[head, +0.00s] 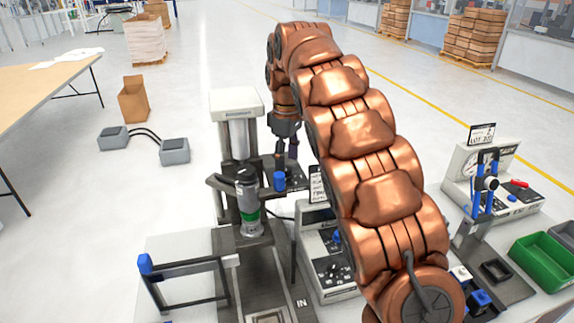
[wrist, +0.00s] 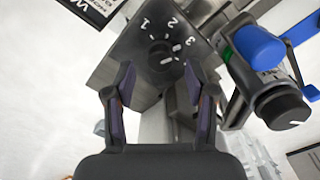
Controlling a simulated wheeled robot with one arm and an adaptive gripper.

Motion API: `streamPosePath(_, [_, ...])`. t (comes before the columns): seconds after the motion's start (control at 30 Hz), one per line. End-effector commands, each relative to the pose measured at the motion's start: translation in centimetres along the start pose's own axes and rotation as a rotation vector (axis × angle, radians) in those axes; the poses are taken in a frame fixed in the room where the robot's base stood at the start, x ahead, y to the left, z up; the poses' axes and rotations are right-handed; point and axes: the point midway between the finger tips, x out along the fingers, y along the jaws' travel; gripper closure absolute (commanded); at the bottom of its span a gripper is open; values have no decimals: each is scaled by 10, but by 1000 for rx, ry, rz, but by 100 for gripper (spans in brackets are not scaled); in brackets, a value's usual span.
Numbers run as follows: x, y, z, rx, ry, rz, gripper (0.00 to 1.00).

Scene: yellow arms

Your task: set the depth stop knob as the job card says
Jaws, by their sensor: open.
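The depth stop knob (wrist: 160,53) is a round black knob on a dark plate marked 1, 2 and 3 in white. White ticks surround it; I cannot tell for sure which number it points at. My gripper (wrist: 160,90) is open and empty, its two dark fingers apart with the knob beyond and between their tips in the wrist view. In the head view my gripper (head: 287,148) is beside the press column, above the dark plate, and the knob is too small to make out. A card (head: 317,184) stands near the press; its text is unreadable.
A dial unit (head: 490,180) and green bin (head: 545,258) are farther right.

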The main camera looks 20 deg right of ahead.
Motion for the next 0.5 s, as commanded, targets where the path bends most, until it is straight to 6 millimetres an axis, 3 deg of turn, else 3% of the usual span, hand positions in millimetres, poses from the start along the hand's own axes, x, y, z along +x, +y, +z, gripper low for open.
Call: streamPosePath(0.5, [-42, 0, -1, 0, 2, 1, 45])
